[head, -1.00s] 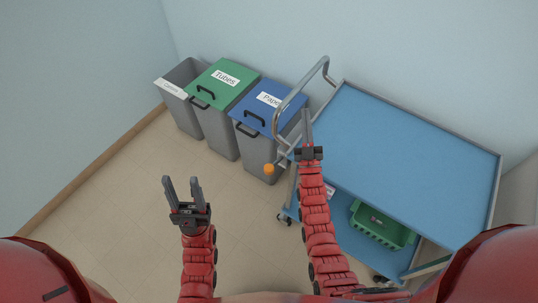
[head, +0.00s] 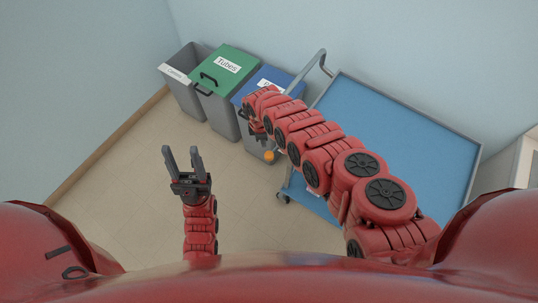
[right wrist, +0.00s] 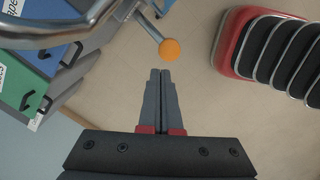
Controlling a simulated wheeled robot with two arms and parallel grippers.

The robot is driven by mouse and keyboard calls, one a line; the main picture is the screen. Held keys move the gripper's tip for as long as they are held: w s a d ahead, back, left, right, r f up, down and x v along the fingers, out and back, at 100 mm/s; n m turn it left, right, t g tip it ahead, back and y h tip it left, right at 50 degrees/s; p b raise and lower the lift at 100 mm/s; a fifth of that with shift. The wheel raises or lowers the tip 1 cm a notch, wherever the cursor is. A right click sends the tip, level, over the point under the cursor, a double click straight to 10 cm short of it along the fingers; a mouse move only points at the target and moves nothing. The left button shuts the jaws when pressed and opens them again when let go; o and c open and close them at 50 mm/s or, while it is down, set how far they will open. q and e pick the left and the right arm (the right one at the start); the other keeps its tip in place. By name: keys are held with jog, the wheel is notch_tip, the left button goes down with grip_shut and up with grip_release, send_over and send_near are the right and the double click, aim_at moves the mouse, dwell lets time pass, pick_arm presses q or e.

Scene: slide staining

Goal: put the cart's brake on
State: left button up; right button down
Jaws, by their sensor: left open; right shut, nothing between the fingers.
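The blue cart (head: 400,135) stands at the right, with its metal push handle (head: 318,60) on its left end. A lever with an orange knob (head: 269,156) sticks out low at that end; I take it for the brake. The knob (right wrist: 169,49) also shows in the right wrist view, just beyond the fingertips and apart from them. My right gripper (right wrist: 160,72) is shut and empty, pointing toward the knob. In the head view my right arm mostly hides it. My left gripper (head: 181,152) is open and empty above the floor, left of the cart.
A grey bin (head: 186,95), a green-lidded "Tubes" bin (head: 228,65) and a blue-lidded bin (head: 250,92) stand along the wall left of the cart. The handle's tube (right wrist: 60,40) runs close by in the right wrist view. The floor at left is clear.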

aim_at(268, 152)
jog(key=shift+s+d+r+g, duration=0.3)
jog(key=shift+s+d+r, duration=0.1)
jog(key=shift+s, duration=0.15)
jog(key=shift+f, duration=0.1)
jog(key=shift+f, duration=0.1)
jog(key=f+b, duration=0.5)
jog(key=f, duration=0.1)
jog(key=shift+d, duration=0.2)
jog(key=shift+d+f+b, duration=0.1)
jog(key=shift+f+b, duration=0.25)
jog(key=shift+b, duration=0.1)
